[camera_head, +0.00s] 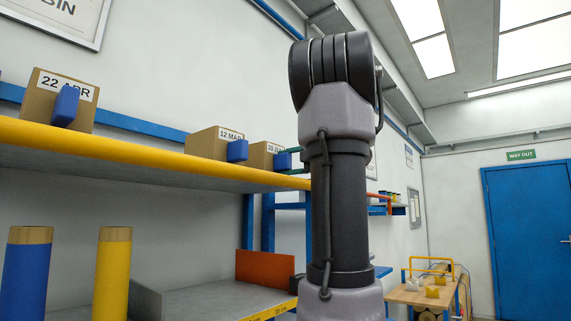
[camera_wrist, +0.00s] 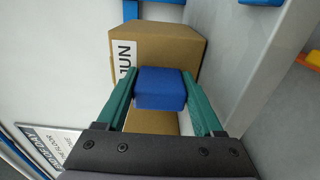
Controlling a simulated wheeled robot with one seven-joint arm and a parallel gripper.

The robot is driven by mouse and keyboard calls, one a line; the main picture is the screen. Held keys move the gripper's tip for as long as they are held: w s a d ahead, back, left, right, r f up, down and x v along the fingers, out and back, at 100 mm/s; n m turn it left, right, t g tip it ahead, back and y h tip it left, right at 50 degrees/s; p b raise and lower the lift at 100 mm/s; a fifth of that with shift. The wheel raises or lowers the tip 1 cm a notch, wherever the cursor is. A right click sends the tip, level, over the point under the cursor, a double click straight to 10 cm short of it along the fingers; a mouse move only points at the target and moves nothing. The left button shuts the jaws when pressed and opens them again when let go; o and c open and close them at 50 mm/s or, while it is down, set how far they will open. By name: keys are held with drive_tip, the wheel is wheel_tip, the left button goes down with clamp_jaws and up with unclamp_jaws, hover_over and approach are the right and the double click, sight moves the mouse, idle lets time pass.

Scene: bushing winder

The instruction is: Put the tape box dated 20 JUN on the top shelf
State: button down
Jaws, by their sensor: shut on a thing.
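A brown cardboard tape box (camera_head: 263,155) with a blue handle is at the right end of the yellow-edged top shelf (camera_head: 170,160). Its white label is partly covered in the head view; the wrist view shows "JUN" on the box (camera_wrist: 155,45), with the day number out of sight. My gripper (camera_head: 290,160) has its green fingers on either side of the blue handle (camera_wrist: 160,88) and is shut on it. The box looks upright and at shelf level; I cannot tell whether it rests on the shelf.
Boxes labelled 12 MAR (camera_head: 208,143) and 22 APR (camera_head: 50,95) stand further left on the top shelf, with free room between them. Blue (camera_head: 25,275) and yellow (camera_head: 112,275) cylinders stand below. An orange panel (camera_head: 264,268) stands on a lower grey shelf.

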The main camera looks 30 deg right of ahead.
unclamp_jaws()
drive_tip(key=shift+f, duration=0.15)
drive_tip(key=shift+r, duration=0.2)
drive_tip(key=v, duration=1.2)
